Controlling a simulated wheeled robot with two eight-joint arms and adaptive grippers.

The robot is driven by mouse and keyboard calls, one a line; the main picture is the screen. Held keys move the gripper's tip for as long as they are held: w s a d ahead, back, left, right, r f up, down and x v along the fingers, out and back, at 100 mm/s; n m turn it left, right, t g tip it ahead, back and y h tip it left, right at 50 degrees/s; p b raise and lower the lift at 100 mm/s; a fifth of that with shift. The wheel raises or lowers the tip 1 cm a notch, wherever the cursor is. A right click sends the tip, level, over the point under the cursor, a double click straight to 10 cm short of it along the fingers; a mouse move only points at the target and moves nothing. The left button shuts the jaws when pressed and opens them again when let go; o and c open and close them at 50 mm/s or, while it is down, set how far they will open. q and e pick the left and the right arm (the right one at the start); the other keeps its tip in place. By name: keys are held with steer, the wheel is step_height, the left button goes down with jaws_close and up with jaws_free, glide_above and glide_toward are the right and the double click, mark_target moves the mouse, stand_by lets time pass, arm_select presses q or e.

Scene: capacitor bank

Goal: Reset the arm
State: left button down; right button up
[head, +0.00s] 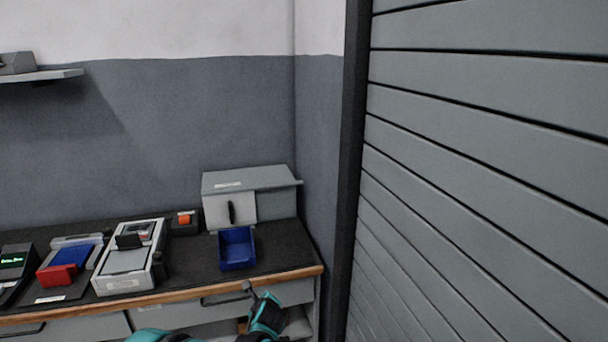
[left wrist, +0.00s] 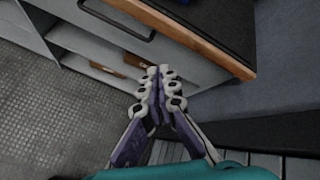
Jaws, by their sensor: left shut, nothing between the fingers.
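My left gripper (left wrist: 159,75) is shut and empty in the left wrist view. Its purple and pale fingers meet in front of the workbench's open lower shelf (left wrist: 95,68). In the head view, teal parts of my arm come in at the bottom edge, below the bench's right end. A grey tip there is close to the drawer handle (head: 226,299); I cannot tell whether they touch. My right gripper is in neither view.
The workbench (head: 285,247) carries a grey cabinet (head: 275,205), a blue bin (head: 237,249), a grey device (head: 127,262) and a red-and-blue device (head: 72,265). A slatted grey shutter (head: 480,160) closes off the right. Floor (left wrist: 50,120) is clear left of the gripper.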

arm_select(q)
steer(key=s+a+r+n+g+h, duration=0.1)
steer(key=s+a+r+n, duration=0.1)
steer(key=s+r+n, duration=0.5)
steer(key=s+a+r+n+g, duration=0.1)
steer(key=s+a+r+n, duration=0.3)
steer(key=s, duration=0.6)
steer(key=s+d+f+n+g+h, duration=0.1)
steer(key=s+d+f+n+h, duration=0.1)
steer(key=s+n, duration=1.1)
steer(key=s, duration=0.5)
steer(key=shift+n, duration=0.3)
steer(key=shift+s, duration=0.1)
